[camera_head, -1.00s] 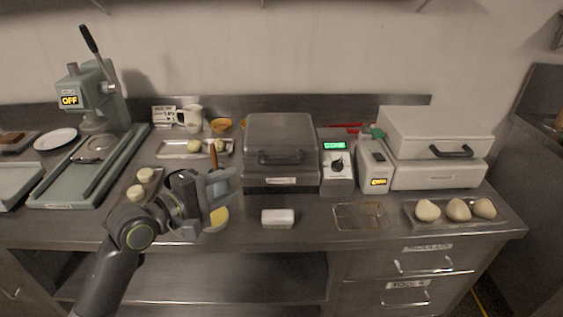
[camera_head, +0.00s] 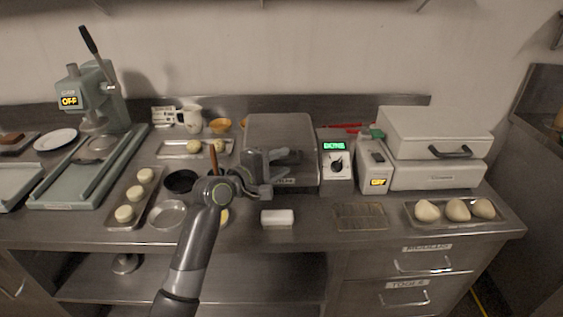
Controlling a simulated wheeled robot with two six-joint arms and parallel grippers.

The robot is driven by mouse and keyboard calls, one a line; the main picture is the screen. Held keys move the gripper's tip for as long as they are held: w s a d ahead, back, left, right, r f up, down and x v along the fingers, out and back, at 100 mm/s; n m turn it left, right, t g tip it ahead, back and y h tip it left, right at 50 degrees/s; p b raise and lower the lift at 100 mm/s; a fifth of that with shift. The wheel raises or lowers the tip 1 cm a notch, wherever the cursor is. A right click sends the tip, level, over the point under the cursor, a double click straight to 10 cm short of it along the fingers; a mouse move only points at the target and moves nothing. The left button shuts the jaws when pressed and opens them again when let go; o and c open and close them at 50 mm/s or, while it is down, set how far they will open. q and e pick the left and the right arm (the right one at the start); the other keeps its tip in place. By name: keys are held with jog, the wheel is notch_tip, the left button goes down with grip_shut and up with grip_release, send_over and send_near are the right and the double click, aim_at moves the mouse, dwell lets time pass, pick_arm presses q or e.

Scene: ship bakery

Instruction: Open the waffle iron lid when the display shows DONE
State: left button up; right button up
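The waffle iron (camera_head: 281,128) is a dark grey metal box at the middle of the counter, with its lid shut. The display (camera_head: 334,146) on the control box (camera_head: 337,165) to its right is lit green; its small text looks like DONE. My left gripper (camera_head: 278,172) is in front of the iron, at the lid handle on its front face. The gripper covers most of the handle, so contact is hidden. Its fingers look apart, but I cannot tell whether they close on the handle. My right gripper is not in view.
A white block (camera_head: 277,217) lies in front of the iron. A wire rack (camera_head: 359,216) and a tray of dough balls (camera_head: 457,224) are to the right. A press (camera_head: 93,95) marked OFF stands at left. A white-lidded appliance (camera_head: 436,134) stands at right.

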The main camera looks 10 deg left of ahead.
pick_arm(q)
jog(key=shift+w+d, duration=0.25)
jog(key=shift+w, duration=0.05)
grip_shut()
dwell(0.3)
